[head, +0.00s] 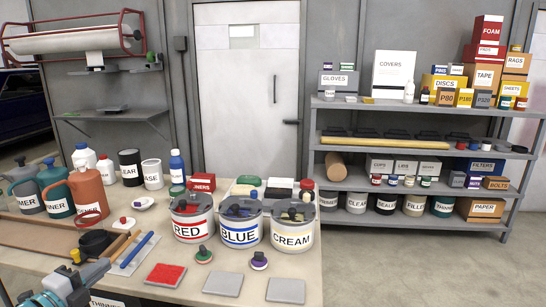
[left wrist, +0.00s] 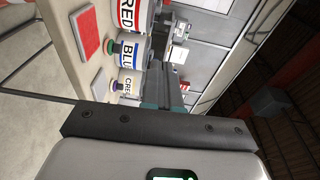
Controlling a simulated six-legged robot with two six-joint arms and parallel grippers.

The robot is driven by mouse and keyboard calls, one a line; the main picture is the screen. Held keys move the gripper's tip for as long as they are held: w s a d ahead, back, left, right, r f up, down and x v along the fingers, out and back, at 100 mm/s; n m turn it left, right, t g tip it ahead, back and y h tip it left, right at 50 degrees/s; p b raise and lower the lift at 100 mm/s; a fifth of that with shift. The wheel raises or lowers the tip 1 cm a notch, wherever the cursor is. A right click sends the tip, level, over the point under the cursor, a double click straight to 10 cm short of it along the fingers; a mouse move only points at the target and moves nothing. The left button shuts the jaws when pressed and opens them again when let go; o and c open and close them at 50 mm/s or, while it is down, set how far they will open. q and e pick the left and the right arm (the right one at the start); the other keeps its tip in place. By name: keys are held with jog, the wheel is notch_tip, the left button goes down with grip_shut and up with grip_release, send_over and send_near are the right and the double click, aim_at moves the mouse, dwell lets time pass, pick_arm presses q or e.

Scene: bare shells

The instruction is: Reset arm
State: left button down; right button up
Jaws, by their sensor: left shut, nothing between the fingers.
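My left gripper (head: 88,273) is at the lower left of the head view, low over the near left end of the bench (head: 140,285). Its jaws are shut with nothing seen between them. In the left wrist view the shut fingers (left wrist: 162,88) point past the tins on the bench. My right gripper shows in neither view.
Red (head: 193,218), blue (head: 240,222) and cream (head: 292,228) tins stand mid-bench, with sanding pads (head: 166,275) in front. Jugs (head: 88,190) and bottles stand at the left. A stocked shelf (head: 420,147) is behind right; open floor (head: 400,255) lies at right.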

pick_arm(q)
jog(key=w+d+f+n+g+h+p, duration=0.1)
jog(key=d+f+h+p, duration=0.15)
jog(key=d, duration=0.45)
jog(key=w+d+f+g+h+p, duration=0.1)
jog(key=d+f+g+p, duration=0.2)
jog(key=d, duration=0.4)
jog(key=s+d+f+n+g+p, duration=0.2)
jog(key=s+d+f+n+p, duration=0.35)
jog(key=d+f, duration=0.5)
jog(key=s+d+f+n+g+y, duration=0.1)
jog(key=s+f+n+g, duration=0.2)
jog(key=s+n, duration=0.2)
jog(key=s+d+f+n+g+y, duration=0.1)
jog(key=s+f+n+g, duration=0.3)
jog(key=s, duration=0.7)
jog(key=s+d+f+n+g+y, duration=0.1)
jog(key=s+d+f+n+g, duration=0.1)
jog(key=s+n, duration=0.5)
jog(key=shift+s+d+f+g+y+p, duration=0.25)
jog(key=shift+s+f+g+y+p, duration=0.15)
jog(key=shift+s+f+g, duration=0.55)
jog(key=shift+w+f+t, duration=0.15)
jog(key=shift+w+t, duration=0.05)
jog(key=shift+t, duration=0.05)
